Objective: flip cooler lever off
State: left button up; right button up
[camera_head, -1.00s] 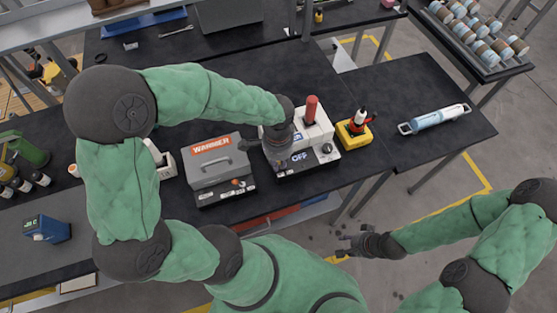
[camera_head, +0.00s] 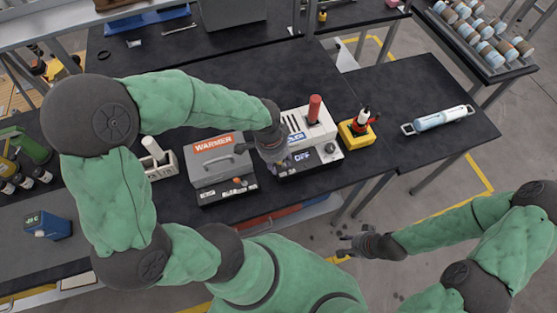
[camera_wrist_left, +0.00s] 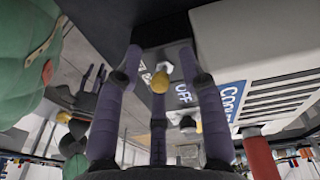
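The cooler (camera_head: 318,127) is a white box on a dark base, with a red cylinder (camera_head: 315,107) standing in its top. Its front panel has an OFF label (camera_head: 301,154), also readable in the left wrist view (camera_wrist_left: 183,93). My left gripper (camera_head: 278,162) is at the cooler's front left corner, between it and the warmer. In the left wrist view its purple fingers are spread. A small yellow-tipped knob, seemingly the lever (camera_wrist_left: 160,81), shows between them; I cannot tell whether they touch it. My right gripper (camera_head: 343,246) is spread and empty, away from the table.
The grey warmer (camera_head: 213,164) with a handle stands close left of the cooler. A yellow holder (camera_head: 355,133) with a red and white item stands to the right. A blue and white cylinder (camera_head: 440,119) lies further right, with bare table around it.

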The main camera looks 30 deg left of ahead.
pick_arm(q)
jog(key=shift+r, duration=0.1)
notch_tip(320, 180, up, 12)
jog(key=s+a, duration=0.1)
jog(key=shift+a, duration=0.2)
dwell(0.7)
